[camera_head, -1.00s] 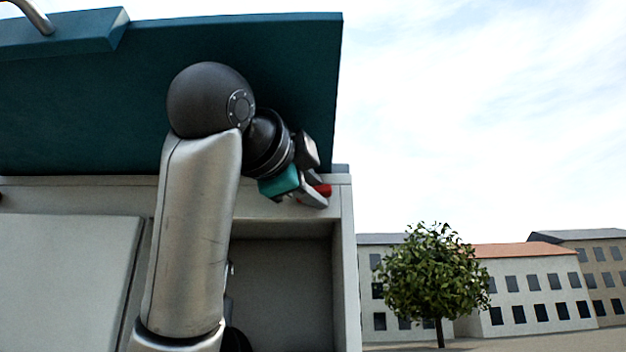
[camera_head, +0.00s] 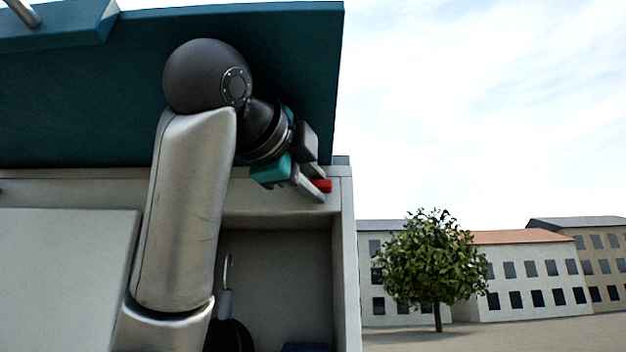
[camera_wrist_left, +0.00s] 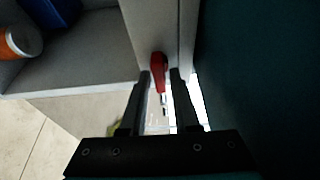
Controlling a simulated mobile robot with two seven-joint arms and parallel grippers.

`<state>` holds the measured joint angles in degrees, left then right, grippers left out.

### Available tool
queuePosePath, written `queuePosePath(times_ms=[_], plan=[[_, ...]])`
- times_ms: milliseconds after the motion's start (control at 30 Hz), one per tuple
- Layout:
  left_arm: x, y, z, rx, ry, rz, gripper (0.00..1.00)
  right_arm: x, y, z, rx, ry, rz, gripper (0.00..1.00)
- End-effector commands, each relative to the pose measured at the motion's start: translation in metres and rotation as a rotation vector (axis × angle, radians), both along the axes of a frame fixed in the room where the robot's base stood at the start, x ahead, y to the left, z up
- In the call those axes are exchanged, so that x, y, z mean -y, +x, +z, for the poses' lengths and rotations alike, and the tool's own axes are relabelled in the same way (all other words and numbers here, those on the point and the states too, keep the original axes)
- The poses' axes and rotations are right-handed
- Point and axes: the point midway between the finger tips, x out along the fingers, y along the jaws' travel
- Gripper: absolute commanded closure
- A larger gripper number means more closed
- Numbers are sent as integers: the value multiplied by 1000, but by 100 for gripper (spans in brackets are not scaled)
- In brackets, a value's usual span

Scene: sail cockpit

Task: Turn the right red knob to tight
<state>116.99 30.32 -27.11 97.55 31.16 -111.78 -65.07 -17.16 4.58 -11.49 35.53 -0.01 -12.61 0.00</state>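The red knob (camera_head: 322,185) sits on the light front panel just under the teal board, near the cabinet's right edge. In the head view it is partly hidden behind my left gripper (camera_head: 316,183). In the left wrist view the red knob (camera_wrist_left: 158,70) lies between the fingertips of my left gripper (camera_wrist_left: 161,75). The fingers are apart, one on each side of it, with a visible gap on the right side. I cannot tell whether the left finger touches it. My right gripper is in neither view.
A teal board (camera_head: 240,60) overhangs close above my left arm. Below the knob is an open compartment (camera_head: 285,265) holding a hook-topped dark object and something blue. The left wrist view shows an orange-and-white item (camera_wrist_left: 18,42) there. Open air lies right of the cabinet.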

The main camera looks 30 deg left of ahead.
Motion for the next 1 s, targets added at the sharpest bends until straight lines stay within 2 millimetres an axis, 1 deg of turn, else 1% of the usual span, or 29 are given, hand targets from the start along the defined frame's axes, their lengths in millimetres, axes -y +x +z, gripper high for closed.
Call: queuePosePath(times_ms=[33,133,167,467,567,667,1000], plan=[[-1,0,1,3,-1,2,65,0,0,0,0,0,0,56],[-1,0,1,2,-1,1,54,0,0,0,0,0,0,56],[0,0,1,2,-1,1,52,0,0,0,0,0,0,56],[0,-3,0,2,-1,0,52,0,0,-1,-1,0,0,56],[2,-11,0,4,-1,-1,52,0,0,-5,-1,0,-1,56],[4,-27,-1,7,0,1,52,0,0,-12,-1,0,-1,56],[9,-63,-1,6,0,2,52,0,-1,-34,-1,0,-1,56]])
